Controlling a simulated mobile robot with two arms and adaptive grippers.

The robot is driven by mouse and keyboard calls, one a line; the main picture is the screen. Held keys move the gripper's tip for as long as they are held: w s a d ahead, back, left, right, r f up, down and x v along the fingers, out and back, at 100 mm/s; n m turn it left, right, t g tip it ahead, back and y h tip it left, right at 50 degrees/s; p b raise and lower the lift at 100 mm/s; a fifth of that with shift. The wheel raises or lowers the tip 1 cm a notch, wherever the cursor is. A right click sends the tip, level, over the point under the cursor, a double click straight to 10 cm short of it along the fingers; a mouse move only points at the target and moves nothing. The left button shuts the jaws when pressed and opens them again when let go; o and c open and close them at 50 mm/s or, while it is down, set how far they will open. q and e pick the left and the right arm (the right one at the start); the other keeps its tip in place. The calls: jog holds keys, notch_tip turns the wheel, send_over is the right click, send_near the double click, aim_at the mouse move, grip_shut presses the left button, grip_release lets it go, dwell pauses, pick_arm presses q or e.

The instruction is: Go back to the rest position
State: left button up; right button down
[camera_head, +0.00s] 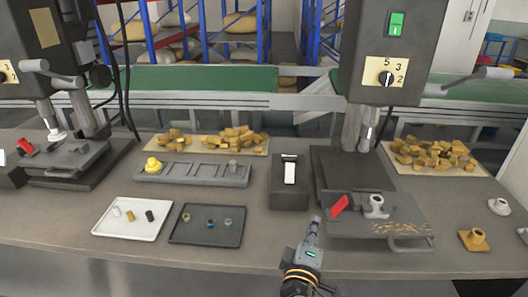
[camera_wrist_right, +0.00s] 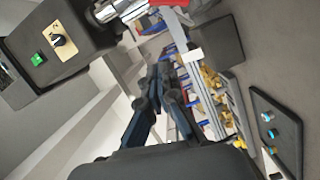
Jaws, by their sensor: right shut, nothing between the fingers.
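My right gripper (camera_head: 316,222) comes up from the bottom edge in the head view, left of the right-hand drill press's base. It is shut and empty, and its tip points up toward the benchtop. In the right wrist view its dark fingers (camera_wrist_right: 162,75) are together with nothing between them. The view there is tilted. My left gripper is in neither view.
A drill press (camera_head: 388,40) stands at right, with a grey part (camera_head: 376,206) on its plate beside a red piece and shavings. Left of it are a dark box (camera_head: 288,195), a black tray (camera_head: 180,236), a white tray (camera_head: 104,224) and a grey rack (camera_head: 190,180).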

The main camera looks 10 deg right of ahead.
jog(key=s+d+f+m+g+y, duration=0.3)
jog(key=s+f+m+g+y, duration=0.4)
jog(key=s+f, duration=0.95)
jog(key=s+a+f+m+g+y, duration=0.1)
jog(key=s+a+f+g+y, duration=0.2)
jog(key=s, duration=0.4)
notch_tip(320, 180, down, 26)
jog(key=s+g+h, duration=0.1)
jog(key=s+g, duration=0.1)
jog(key=g, duration=0.1)
jog(key=s+d+f+g, duration=0.1)
jog(key=s+d+f, duration=0.1)
jog(key=s+f, duration=1.3)
jog(key=shift+s+d+f, duration=0.2)
jog(key=shift+s+f, duration=0.1)
jog(key=shift+s, duration=0.45)
